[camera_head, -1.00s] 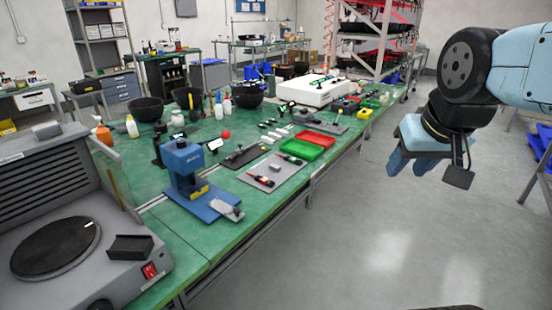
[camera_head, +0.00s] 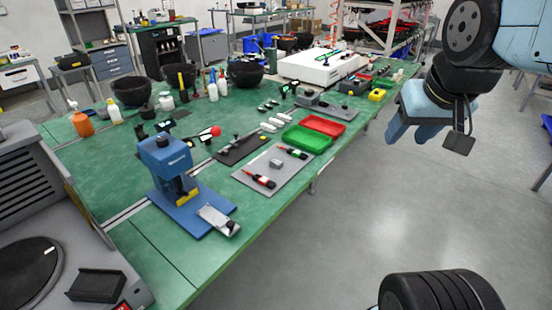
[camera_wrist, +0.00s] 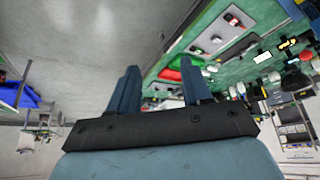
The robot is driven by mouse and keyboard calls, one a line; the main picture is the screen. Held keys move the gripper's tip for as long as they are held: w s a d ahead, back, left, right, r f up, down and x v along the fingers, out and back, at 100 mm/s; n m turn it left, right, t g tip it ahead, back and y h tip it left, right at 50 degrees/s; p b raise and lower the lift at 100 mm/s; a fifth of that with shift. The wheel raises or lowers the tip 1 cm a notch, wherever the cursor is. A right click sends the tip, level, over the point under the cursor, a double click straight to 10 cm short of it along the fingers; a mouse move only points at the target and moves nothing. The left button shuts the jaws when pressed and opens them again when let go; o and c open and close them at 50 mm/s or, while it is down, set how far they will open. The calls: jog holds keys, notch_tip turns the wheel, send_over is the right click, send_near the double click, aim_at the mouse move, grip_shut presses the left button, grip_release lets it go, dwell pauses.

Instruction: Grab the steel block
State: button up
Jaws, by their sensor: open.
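A small grey block (camera_head: 276,163), which looks like the steel block, sits on a light grey mat (camera_head: 288,175) on the green bench. Two red-and-black tools lie on the mat, one on each side of it. In the wrist view the mat (camera_wrist: 232,47) shows at the top, with a small grey piece on it that looks like the block (camera_wrist: 216,38). My gripper (camera_head: 412,128) is open and empty. It hangs over the aisle to the right of the bench, apart from the block. Its two fingers (camera_wrist: 160,85) stand spread in the wrist view.
A green tray (camera_head: 307,139) and a red tray (camera_head: 324,125) stand behind the mat. A blue press (camera_head: 170,165) stands to its left, and a dark plate (camera_head: 240,150) lies beside it. A white box (camera_head: 318,67) is farther back. The floor (camera_head: 390,215) right of the bench is clear.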

jog(key=shift+o, duration=0.5)
jog(key=shift+w+d, duration=0.15)
jog(key=shift+w, duration=0.15)
jog(key=w+d+f+n+t, duration=0.15)
jog(key=w+f, duration=0.35)
jog(key=w, duration=0.6)
jog(key=w+a+f+n+t, duration=0.1)
jog(key=w+f+n+t, duration=0.3)
jog(key=w, duration=0.8)
jog(key=n+g+y, duration=0.3)
jog(key=n+y, duration=0.2)
jog(key=y, duration=0.6)
send_near(278, 163)
jog(key=x, duration=0.4)
jog(key=shift+s+a+r, duration=0.2)
jog(key=shift+a+r, duration=0.05)
jog(key=shift+w+d+f+x, duration=0.1)
jog(key=shift+x, duration=0.75)
jog(key=shift+w+d+f+x, duration=0.1)
jog(key=shift+x, duration=0.75)
jog(key=shift+w+d+x, duration=0.1)
jog(key=shift+x, duration=0.75)
jog(key=shift+s, duration=0.1)
